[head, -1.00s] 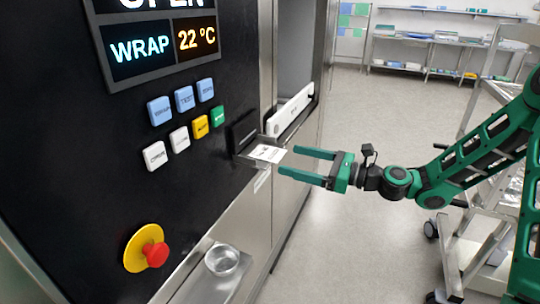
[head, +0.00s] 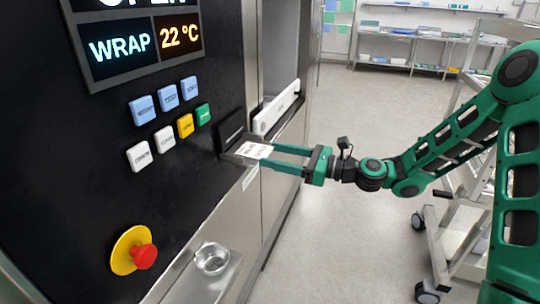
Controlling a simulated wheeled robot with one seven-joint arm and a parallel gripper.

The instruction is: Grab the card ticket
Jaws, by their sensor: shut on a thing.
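The card ticket (head: 255,150) is a small white printed card at a dark slot on the front of the black machine panel. It sticks out to the right of the slot on a small metal ledge. My green gripper (head: 262,155) reaches in from the right. Its two fingers lie on either side of the card, shut on it. The card's inner end, toward the slot, is partly hard to make out.
The panel carries several coloured buttons (head: 170,119), a display (head: 140,47) and a red emergency knob (head: 144,257) on a yellow disc. A wheeled metal cart (head: 450,235) stands at right. The floor between is clear.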

